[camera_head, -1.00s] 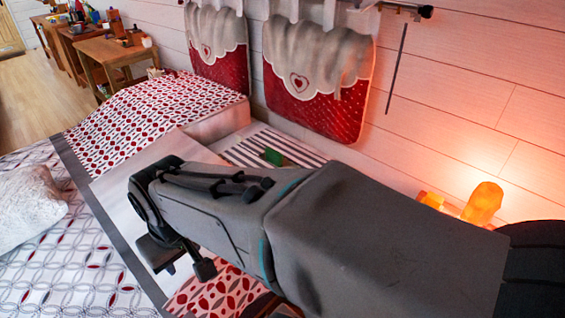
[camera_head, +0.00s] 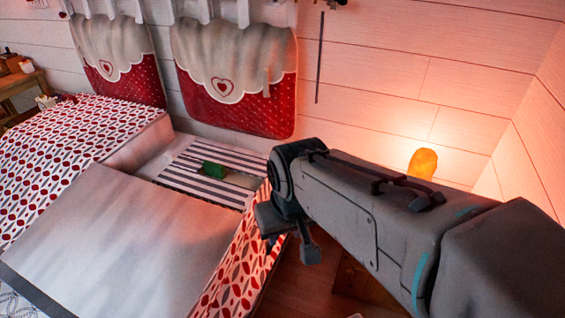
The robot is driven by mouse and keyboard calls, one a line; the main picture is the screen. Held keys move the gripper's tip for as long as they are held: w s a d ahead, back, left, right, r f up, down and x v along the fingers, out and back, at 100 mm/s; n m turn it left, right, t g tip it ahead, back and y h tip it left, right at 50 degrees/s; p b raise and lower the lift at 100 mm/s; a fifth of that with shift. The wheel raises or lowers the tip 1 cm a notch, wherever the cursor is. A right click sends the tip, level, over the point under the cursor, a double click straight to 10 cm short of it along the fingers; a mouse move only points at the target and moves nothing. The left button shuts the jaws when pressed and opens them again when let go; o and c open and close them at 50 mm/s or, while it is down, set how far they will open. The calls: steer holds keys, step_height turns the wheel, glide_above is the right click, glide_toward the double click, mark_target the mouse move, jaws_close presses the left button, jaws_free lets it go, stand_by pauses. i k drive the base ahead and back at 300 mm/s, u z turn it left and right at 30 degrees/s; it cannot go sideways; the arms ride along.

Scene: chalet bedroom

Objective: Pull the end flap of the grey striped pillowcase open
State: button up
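The grey striped pillowcase (camera_head: 185,160) lies flat at the head of the bed, by the wall, with dark and white stripes. A small green item (camera_head: 213,169) lies on it, beside a tan patch. Whether its end flap is open is too small to tell. My gripper (camera_head: 288,238) hangs from the end of my arm, to the right of and nearer than the pillowcase, apart from it in the picture. Two dark parts point down there, and their grip state is unclear. My arm hides the area right of the pillowcase.
A plain pale sheet area (camera_head: 130,235) and red-patterned bedding (camera_head: 70,140) cover the bed. Red and white hangings (camera_head: 235,85) are on the wall behind. An orange lamp (camera_head: 423,163) glows at right. Wooden floor shows beyond the bed's right edge.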

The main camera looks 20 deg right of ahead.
mark_target(266, 188)
steer(key=z, duration=0.55)
steer(key=k, duration=0.5)
steer(key=z, duration=0.55)
steer(key=i, duration=1.1)
steer(key=u, duration=0.95)
steer(key=i, duration=0.2)
steer(key=u, duration=0.2)
